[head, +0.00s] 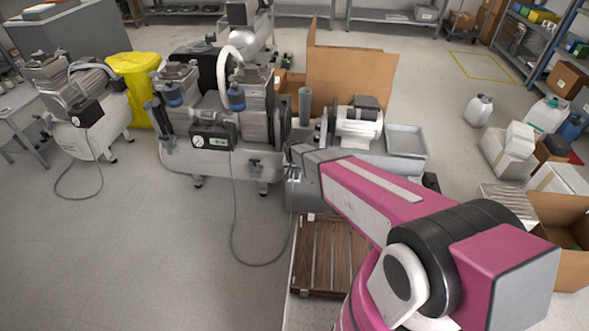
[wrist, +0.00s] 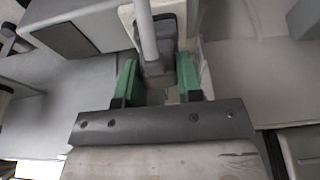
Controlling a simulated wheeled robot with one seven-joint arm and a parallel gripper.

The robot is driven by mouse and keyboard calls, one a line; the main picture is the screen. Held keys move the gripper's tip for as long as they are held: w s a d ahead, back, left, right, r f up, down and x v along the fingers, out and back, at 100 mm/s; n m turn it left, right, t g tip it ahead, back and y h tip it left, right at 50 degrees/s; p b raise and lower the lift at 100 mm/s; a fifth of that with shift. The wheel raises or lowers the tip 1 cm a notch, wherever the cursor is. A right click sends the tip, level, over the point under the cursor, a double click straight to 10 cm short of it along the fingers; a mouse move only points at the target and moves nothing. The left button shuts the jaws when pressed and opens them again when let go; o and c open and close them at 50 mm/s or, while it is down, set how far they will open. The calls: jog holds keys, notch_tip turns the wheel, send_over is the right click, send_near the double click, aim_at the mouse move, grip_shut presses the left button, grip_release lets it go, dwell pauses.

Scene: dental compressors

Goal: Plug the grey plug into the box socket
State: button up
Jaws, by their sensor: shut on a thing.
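In the wrist view, my gripper (wrist: 159,80) has its two green fingers closed on the grey plug (wrist: 156,68). A light grey rod or cable runs up from the plug. In the head view, my gripper (head: 292,158) is partly hidden at the far end of my pink arm, beside the middle compressor, and the plug cannot be made out. A grey cable (head: 233,215) hangs from the dark box with a gauge (head: 212,136), loops on the floor and rises toward my gripper. The socket opening cannot be made out. A grey box (wrist: 75,25) with a dark panel is upper left in the wrist view.
The middle compressor (head: 180,165) stands left of my gripper, and another compressor (head: 90,130) is farther left. A motor unit (head: 355,128) and a grey tray (head: 405,140) are behind my arm. A brown slatted pallet (head: 322,262) lies below. Floor at front left is clear except for cables.

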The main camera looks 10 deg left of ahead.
jog(key=shift+f, duration=0.2)
dwell(0.4)
jog(key=o, duration=1.5)
jog(key=shift+r, duration=0.1)
jog(key=shift+r, duration=3.45)
